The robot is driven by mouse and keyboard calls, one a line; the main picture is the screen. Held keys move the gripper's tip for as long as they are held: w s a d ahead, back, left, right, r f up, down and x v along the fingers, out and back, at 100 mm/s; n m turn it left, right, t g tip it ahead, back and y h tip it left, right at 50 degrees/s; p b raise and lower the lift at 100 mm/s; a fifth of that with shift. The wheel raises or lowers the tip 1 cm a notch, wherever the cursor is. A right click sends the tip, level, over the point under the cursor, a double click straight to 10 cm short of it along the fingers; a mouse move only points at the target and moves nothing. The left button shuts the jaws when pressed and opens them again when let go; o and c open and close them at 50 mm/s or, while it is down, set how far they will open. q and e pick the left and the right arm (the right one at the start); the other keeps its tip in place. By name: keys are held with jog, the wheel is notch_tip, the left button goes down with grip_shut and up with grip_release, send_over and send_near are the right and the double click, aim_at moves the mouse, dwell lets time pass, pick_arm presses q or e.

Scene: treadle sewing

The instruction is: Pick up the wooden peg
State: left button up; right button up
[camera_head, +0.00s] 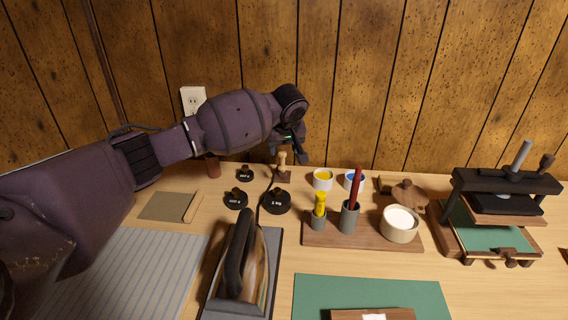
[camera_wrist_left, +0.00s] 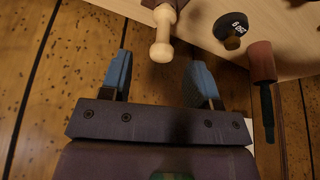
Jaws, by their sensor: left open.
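The wooden peg (camera_head: 282,160) is pale, with a rounded top, and stands upright in a small dark brown base (camera_head: 283,176) near the back of the table. In the left wrist view the peg (camera_wrist_left: 163,36) shows at the top middle, pointing toward the camera, with its base (camera_wrist_left: 165,4) partly cut off. My left gripper (camera_head: 293,157) hangs just above and beside the peg in the head view. Its two blue fingers (camera_wrist_left: 160,63) are spread apart, with the peg's end near the gap between their tips and nothing held. My right gripper is not in view.
Black weights (camera_head: 277,201) and an iron (camera_head: 241,265) with a cord stand near the peg. A wooden tray (camera_head: 335,240) with cups is to the right, and a press (camera_head: 497,215) farther right. A reddish handled tool (camera_wrist_left: 262,62) is right in the wrist view. The panelled wall is close behind.

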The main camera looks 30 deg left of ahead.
aim_at(282, 152)
pick_arm(q)
jog(key=b+x, duration=0.1)
jog(key=x, duration=0.3)
jog(key=shift+s+f+b, duration=0.1)
jog(key=shift+f+b, duration=0.25)
jog(key=shift+a+f, duration=0.1)
jog(key=shift+f, duration=0.1)
jog(key=shift+w+r, duration=0.1)
jog(key=shift+w, duration=0.1)
jog(key=shift+s+r, duration=0.1)
jog(key=shift+r, duration=0.15)
jog(key=c, duration=1)
